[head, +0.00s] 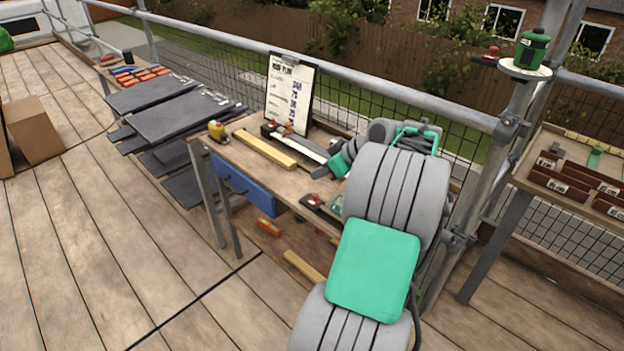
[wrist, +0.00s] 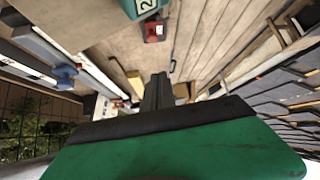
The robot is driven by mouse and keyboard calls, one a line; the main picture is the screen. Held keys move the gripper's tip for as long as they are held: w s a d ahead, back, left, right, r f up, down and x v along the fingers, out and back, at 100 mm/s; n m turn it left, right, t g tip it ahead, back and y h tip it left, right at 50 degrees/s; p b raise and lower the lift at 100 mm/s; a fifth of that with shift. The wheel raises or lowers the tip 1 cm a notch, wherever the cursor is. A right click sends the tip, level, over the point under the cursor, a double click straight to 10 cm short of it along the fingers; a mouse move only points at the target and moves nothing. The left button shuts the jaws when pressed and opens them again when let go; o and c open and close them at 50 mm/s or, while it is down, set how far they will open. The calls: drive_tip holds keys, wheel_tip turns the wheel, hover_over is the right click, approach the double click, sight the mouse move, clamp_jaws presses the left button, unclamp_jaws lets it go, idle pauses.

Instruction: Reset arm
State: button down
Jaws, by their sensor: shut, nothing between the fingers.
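My arm rises over the right part of the workbench (head: 235,150) in the head view, with grey links and green panels. My gripper (head: 320,172) points to the left over the bench, partly hidden by my own arm. In the wrist view my gripper (wrist: 157,82) shows as two dark fingers together, with nothing between them. It appears to be clear of the bench surface. A red and black item (head: 313,201) lies on the bench near it; a red item also shows in the wrist view (wrist: 153,30).
A clipboard (head: 290,92) stands at the bench's back edge by the guard rail (head: 350,78). A yellow bar (head: 264,149) and a yellow tool (head: 216,130) lie on the bench. Dark slates (head: 180,116) are stacked to the left. Open deck lies in front.

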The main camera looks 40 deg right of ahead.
drive_tip(key=shift+v, duration=1.1)
